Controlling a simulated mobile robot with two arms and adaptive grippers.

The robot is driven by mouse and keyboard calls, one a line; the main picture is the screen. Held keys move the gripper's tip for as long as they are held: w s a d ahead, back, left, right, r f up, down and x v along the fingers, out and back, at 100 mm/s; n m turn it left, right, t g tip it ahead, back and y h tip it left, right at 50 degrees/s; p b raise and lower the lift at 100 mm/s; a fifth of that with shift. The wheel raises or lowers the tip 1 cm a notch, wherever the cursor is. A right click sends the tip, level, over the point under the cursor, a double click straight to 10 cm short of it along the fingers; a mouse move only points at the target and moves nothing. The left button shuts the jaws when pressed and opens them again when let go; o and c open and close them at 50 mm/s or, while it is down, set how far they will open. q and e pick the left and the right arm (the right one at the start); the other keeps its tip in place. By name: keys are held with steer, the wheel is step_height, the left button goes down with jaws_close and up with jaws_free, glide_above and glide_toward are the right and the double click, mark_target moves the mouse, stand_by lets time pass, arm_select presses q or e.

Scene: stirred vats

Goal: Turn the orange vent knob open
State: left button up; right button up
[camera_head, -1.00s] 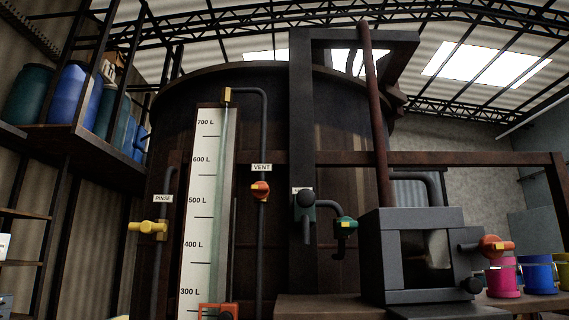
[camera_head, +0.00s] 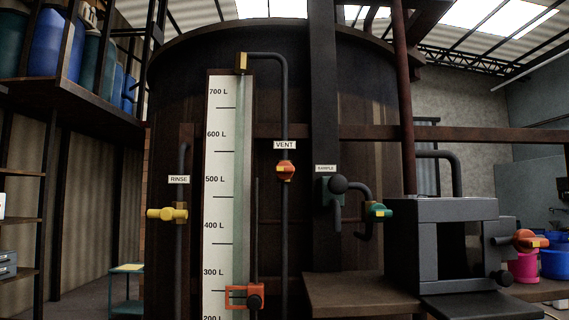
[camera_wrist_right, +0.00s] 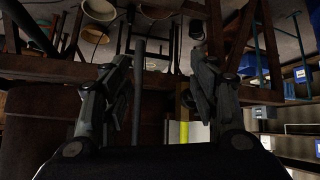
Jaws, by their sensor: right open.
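The orange vent knob (camera_head: 286,171) sits on a thin dark vertical pipe on the front of the big vat (camera_head: 360,120), just below the white VENT label (camera_head: 285,145). A small yellow mark shows on the knob. My right gripper (camera_wrist_right: 160,72) is open and empty in the right wrist view, its two dark fingers apart. The vent knob cannot be made out in that view. Neither gripper shows in the head view.
A yellow rinse valve (camera_head: 168,213) is left of the level scale (camera_head: 220,190), and a green sample valve (camera_head: 378,210) is to the right. A red slider (camera_head: 254,297) sits low on the scale. A grey box (camera_head: 440,240) with another orange valve (camera_head: 530,240) stands on the bench (camera_head: 345,292).

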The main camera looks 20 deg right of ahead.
mark_target(285, 167)
steer(key=w+a+r+m+t+h, duration=0.15)
steer(key=w+r, duration=0.25)
steer(key=r, duration=1.2)
steer(key=w+d+r+t, duration=0.1)
steer(key=w+r+t, duration=0.3)
steer(key=r, duration=1.2)
steer(key=s+r+m+t+h, duration=0.15)
steer(key=s+r, duration=0.25)
steer(key=r, duration=1)
steer(key=s+r+m+t+h, duration=0.15)
steer(key=s+r, duration=0.25)
steer(key=r, duration=0.9)
steer(key=p+x, duration=0.6)
steer(key=x, duration=0.4)
steer(key=shift+d, duration=0.2)
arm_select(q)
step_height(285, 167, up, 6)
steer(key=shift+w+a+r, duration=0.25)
arm_select(e)
steer(key=shift+w+f, duration=0.25)
steer(key=shift+w, duration=0.35)
steer(key=shift+d, duration=0.1)
steer(key=c, duration=1.1)
